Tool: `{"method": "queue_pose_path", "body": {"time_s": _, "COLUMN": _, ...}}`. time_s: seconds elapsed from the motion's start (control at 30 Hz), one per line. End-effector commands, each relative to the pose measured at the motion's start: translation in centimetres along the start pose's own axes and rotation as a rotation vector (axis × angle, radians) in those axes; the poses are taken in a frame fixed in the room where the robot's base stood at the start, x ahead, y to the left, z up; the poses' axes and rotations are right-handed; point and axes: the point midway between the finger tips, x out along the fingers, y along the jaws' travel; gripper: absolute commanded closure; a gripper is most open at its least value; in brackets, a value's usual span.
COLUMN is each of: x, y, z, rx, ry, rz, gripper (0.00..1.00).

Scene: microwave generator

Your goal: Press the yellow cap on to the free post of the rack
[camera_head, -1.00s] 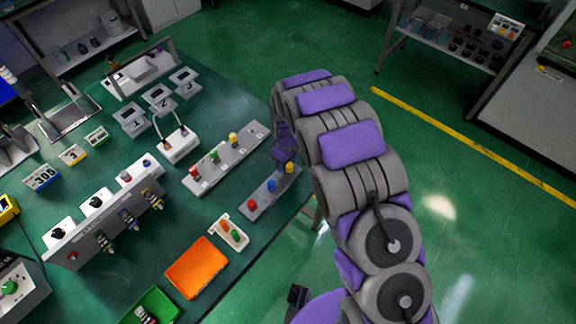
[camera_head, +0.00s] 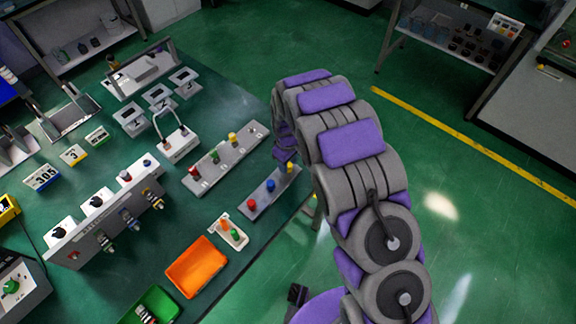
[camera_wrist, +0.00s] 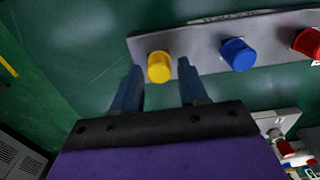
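The yellow cap (camera_wrist: 159,67) sits at one end of a grey strip (camera_wrist: 202,62), with a blue cap (camera_wrist: 238,54) and a red cap (camera_wrist: 309,43) along it. My gripper (camera_wrist: 160,64) is open, its two dark fingers on either side of the yellow cap in the wrist view, with gaps on both sides. How far the tips are above the strip is unclear. In the head view, this yellow cap (camera_head: 290,167) is just below the purple end of my arm. The grey rack (camera_head: 206,182) behind carries red, green and yellow caps; a small bare post (camera_head: 253,125) appears at its far end.
A small white tray (camera_head: 240,243) with orange and green pieces, an orange bin (camera_head: 197,267) and a green bin (camera_head: 152,304) lie nearer the front. A white block with a wire handle (camera_head: 181,144) stands left of the rack. The table's right edge is close to the strip.

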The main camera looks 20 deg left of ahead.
Motion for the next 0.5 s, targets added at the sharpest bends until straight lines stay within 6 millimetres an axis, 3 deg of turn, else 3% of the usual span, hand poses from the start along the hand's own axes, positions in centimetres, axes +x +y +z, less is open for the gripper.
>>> {"method": "queue_pose_path", "body": {"time_s": 0.43, "x": 0.0, "y": -0.03, "z": 0.01, "rx": 0.0, "ry": 0.0, "rz": 0.0, "gripper": 1.0}}
{"method": "queue_pose_path", "body": {"time_s": 0.5, "x": 0.0, "y": -0.03, "z": 0.0, "rx": 0.0, "ry": 0.0, "rz": 0.0, "gripper": 1.0}}
